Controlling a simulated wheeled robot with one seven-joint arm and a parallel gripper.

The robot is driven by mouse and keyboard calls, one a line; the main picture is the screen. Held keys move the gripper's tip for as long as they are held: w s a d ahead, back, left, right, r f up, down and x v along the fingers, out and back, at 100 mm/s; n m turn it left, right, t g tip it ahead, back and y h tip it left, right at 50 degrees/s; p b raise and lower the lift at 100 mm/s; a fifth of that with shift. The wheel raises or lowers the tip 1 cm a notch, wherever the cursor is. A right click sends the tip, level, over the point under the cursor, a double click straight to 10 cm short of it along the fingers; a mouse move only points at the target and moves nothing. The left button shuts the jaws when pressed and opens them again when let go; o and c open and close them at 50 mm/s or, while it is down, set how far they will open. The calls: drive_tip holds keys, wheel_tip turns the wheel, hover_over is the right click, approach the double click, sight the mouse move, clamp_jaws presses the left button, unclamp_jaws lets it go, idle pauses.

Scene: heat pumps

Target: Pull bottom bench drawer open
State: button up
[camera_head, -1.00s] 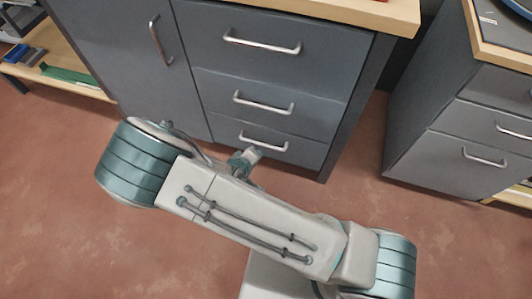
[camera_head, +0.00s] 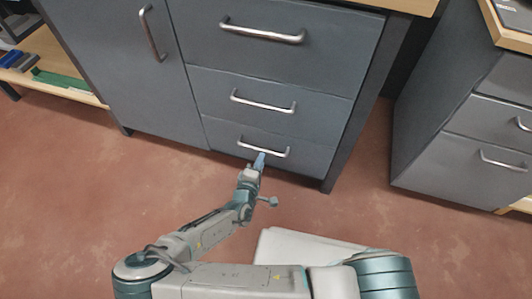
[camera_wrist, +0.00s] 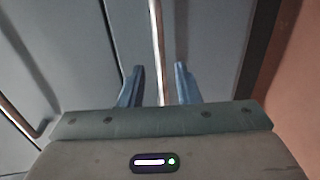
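The bottom bench drawer (camera_head: 300,154) is the lowest of the stacked grey drawers in the head view and looks closed, its front flush with the bench. Its silver bar handle (camera_head: 275,152) runs across its upper part. My gripper (camera_head: 260,158) is at this handle, reaching up from below. In the wrist view my gripper (camera_wrist: 158,75) has its two blue fingers apart, and the handle bar (camera_wrist: 157,45) runs between them with a gap on each side. The fingers look open around the bar; whether either touches it cannot be told.
The middle drawer (camera_head: 315,115) and top drawer (camera_head: 330,50) sit above, closed. A cupboard door (camera_head: 120,70) is to the left. Another grey drawer cabinet (camera_head: 450,155) stands to the right. The reddish floor (camera_head: 90,190) in front is clear.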

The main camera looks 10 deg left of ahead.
sight(265, 151)
drive_tip(key=b+x, duration=0.1)
drive_tip(key=x, duration=0.5)
drive_tip(key=shift+w, duration=0.25)
drive_tip(key=shift+s+f, duration=0.1)
clamp_jaws()
